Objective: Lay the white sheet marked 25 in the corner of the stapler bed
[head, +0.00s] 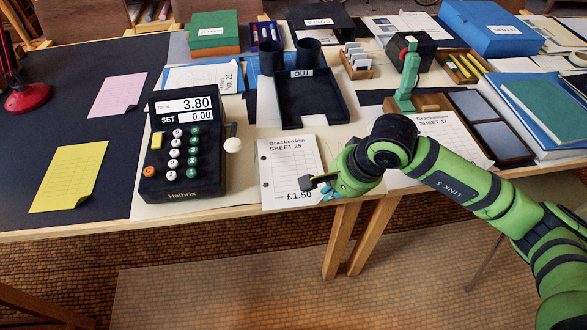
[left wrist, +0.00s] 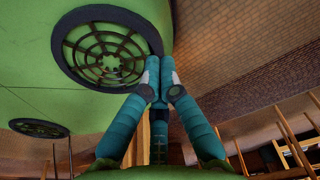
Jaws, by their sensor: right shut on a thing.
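The white sheet marked 25 (head: 285,160) is at the front edge of the table, printed side up, its lower part by the edge. I cannot tell whether it is raised. My right gripper (head: 318,184) is shut on its lower right part and hides some of it. A green stapler (head: 409,72) stands upright at the right. A dark wooden-framed bed (head: 513,150) with grey panels lies in front and right of it. The sheet marked 47 (head: 437,128) lies left of these panels, partly behind my arm. My left gripper (left wrist: 160,72) is shut and empty, away from the table.
A black adding machine (head: 183,165) with a white-knobbed lever stands left of the sheet. A black tray marked OUT (head: 312,98) is behind it. Blue folders (head: 540,110) are stacked at the right. Yellow (head: 68,178) and pink (head: 117,95) sheets lie at the left.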

